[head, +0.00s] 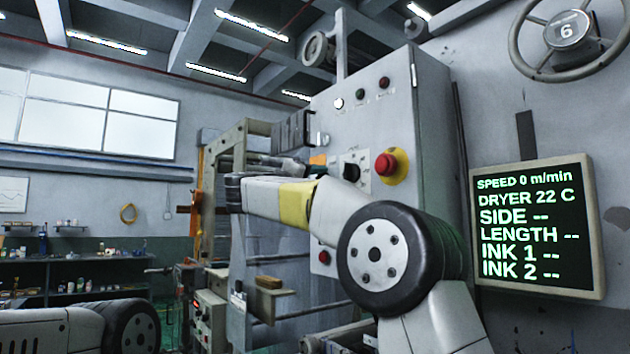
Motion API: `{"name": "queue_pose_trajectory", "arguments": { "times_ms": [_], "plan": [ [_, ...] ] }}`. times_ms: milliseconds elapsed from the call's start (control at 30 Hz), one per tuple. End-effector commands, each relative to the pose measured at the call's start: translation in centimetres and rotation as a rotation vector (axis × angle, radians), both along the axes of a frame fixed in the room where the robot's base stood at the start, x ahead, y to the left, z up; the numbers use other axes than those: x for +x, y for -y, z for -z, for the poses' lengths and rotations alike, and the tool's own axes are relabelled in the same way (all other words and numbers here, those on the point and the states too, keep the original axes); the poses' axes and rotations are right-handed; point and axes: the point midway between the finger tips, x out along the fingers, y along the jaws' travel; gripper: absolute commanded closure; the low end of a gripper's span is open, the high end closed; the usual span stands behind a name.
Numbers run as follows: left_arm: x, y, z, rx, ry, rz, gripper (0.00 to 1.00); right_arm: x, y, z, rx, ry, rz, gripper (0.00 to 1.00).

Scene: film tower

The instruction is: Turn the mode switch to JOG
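The mode switch appears to be the black knob (351,172) on a pale plate on the grey cabinet's front, left of the red mushroom button. Its lettering is too small to read, so I cannot tell its setting. My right forearm (275,198) crosses in front of the cabinet below the knob, and its wrist bends back towards the panel. The dark end of that arm, where my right gripper (318,168) is, lies just left of the knob; its fingers are too small and partly hidden to tell contact or opening. Only my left arm's elbow shows, bottom left; its gripper is out of view.
The red mushroom button (386,165) on its yellow collar is close to the knob's right. Small buttons (360,97) sit higher on the cabinet (430,110). A screen (535,230) reading SPEED 0 m/min and a handwheel (568,32) are at right. Shelves (75,270) stand far left.

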Motion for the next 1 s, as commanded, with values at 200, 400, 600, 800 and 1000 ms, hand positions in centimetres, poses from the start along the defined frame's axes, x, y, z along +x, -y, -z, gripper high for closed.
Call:
{"name": "queue_pose_trajectory", "arguments": {
  "times_ms": [200,400,600,800,1000],
  "plan": [
    [0.00,0.00,0.00,0.000,0.000,0.000,1.00,-0.09,-0.01,-0.12,-0.106,-0.148,-0.001,1.00],
    [0.00,0.00,0.00,0.000,0.000,0.000,1.00,-0.08,-0.01,-0.15,-0.202,-0.281,-0.001,1.00],
    [0.00,0.00,0.00,0.000,0.000,0.000,1.00,-0.09,-0.03,-0.23,-0.281,-0.391,-0.001,1.00],
    [0.00,0.00,0.00,0.000,0.000,0.000,1.00,-0.07,0.01,-0.23,-0.335,-0.464,0.000,1.00],
    [0.00,0.00,0.00,0.000,0.000,0.000,1.00,-0.07,0.04,-0.23,-0.360,-0.499,0.000,1.00]
  ]
}}
